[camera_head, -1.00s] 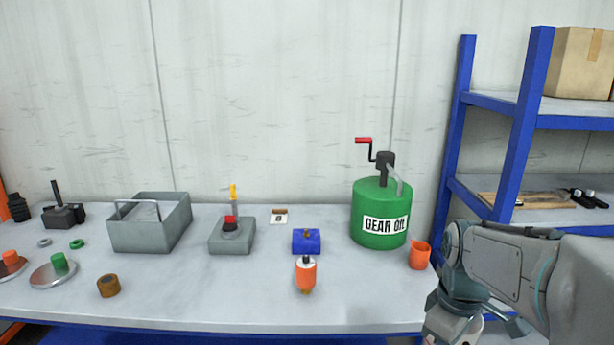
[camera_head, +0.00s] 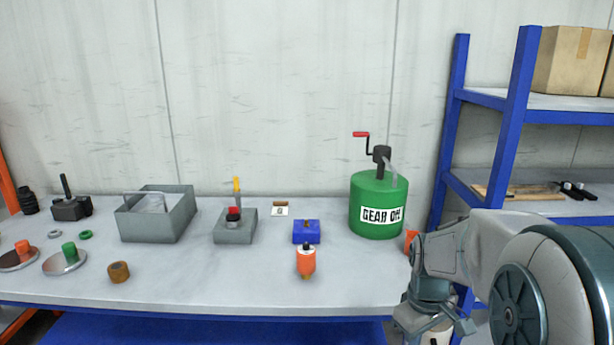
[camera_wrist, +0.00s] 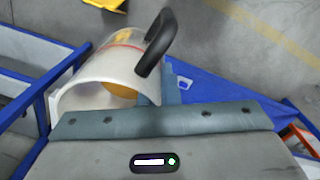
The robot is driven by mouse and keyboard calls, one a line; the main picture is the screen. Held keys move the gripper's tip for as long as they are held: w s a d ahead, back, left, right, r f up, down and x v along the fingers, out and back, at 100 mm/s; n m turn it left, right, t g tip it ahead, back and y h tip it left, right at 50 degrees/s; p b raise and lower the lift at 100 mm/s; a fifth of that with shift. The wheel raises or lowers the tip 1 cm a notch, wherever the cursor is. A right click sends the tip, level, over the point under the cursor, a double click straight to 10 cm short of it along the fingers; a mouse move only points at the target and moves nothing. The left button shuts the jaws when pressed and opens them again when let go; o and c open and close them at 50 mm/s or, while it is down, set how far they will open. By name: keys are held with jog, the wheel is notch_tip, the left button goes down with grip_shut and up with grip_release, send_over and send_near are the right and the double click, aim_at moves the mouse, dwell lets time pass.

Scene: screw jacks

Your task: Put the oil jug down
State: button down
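The oil jug (camera_wrist: 100,78) is a whitish, translucent vessel with a black handle (camera_wrist: 157,42) and amber oil inside. It shows close up in the wrist view, right at my gripper (camera_wrist: 158,96), with its handle side towards the fingers. My gripper appears shut on the jug at the handle side; the fingertips are mostly hidden. The jug is off the bench, with floor and blue frame parts behind it.
The bench's front middle is clear. A blue shelf (camera_head: 516,120) stands right.

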jog(key=w+a+f+m, duration=0.2)
jog(key=w+a+f, duration=0.1)
jog(key=f, duration=0.6)
jog(key=w+a+f+m, duration=0.3)
jog(key=w+f, duration=0.2)
jog(key=f, duration=0.4)
jog(key=shift+a+f, duration=0.15)
jog(key=shift+f, duration=0.25)
